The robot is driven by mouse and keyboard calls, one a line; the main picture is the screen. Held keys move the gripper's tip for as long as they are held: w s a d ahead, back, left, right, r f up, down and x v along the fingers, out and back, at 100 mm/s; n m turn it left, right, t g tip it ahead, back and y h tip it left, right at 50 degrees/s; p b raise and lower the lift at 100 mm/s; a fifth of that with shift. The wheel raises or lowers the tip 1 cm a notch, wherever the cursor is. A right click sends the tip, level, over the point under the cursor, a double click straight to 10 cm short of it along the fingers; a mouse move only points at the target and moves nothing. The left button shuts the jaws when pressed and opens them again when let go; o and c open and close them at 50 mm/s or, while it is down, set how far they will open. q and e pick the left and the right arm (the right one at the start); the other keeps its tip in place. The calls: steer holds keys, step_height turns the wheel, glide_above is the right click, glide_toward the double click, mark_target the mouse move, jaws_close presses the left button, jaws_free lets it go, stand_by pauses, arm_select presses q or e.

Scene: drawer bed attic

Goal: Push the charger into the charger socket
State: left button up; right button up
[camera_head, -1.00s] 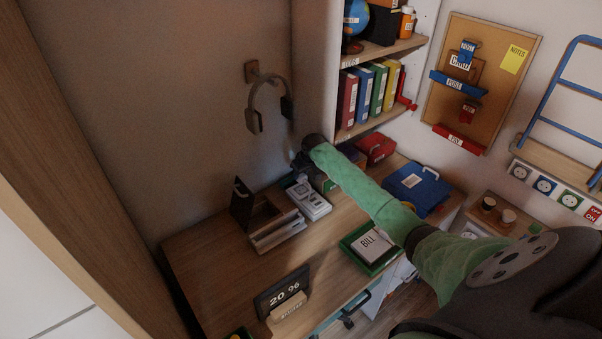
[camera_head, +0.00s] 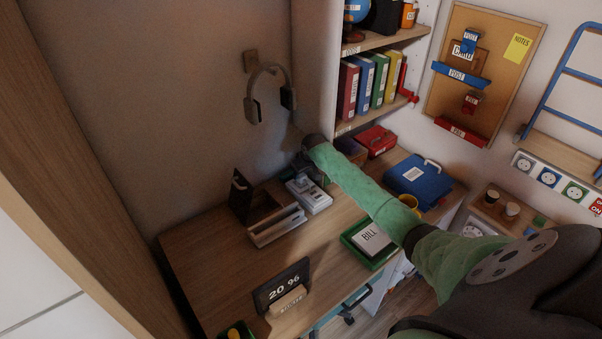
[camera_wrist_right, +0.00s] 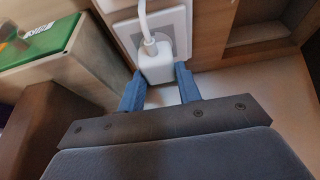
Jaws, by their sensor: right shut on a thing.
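The white charger (camera_wrist_right: 156,68) with its white cable sits between the two blue fingers of my right gripper (camera_wrist_right: 160,88) in the right wrist view. The fingers are shut on its sides. A white-framed socket plate (camera_wrist_right: 181,22) stands right behind the charger; I cannot tell whether the charger touches it or is seated. In the head view my right gripper (camera_head: 303,166) is small and dark at the back of the desk, above a white unit (camera_head: 313,198). The charger cannot be made out there. My left gripper is not in view.
A wooden organizer (camera_head: 277,227) stands left of the white unit on the desk (camera_head: 215,255). A green tray (camera_head: 352,243) with a bill, a blue case (camera_head: 420,180) and a red box (camera_head: 376,140) lie to the right. Headphones (camera_head: 253,108) hang on the wall.

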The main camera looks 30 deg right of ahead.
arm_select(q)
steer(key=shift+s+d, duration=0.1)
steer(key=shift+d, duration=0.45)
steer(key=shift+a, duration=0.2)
arm_select(e)
steer(key=shift+p, duration=0.3)
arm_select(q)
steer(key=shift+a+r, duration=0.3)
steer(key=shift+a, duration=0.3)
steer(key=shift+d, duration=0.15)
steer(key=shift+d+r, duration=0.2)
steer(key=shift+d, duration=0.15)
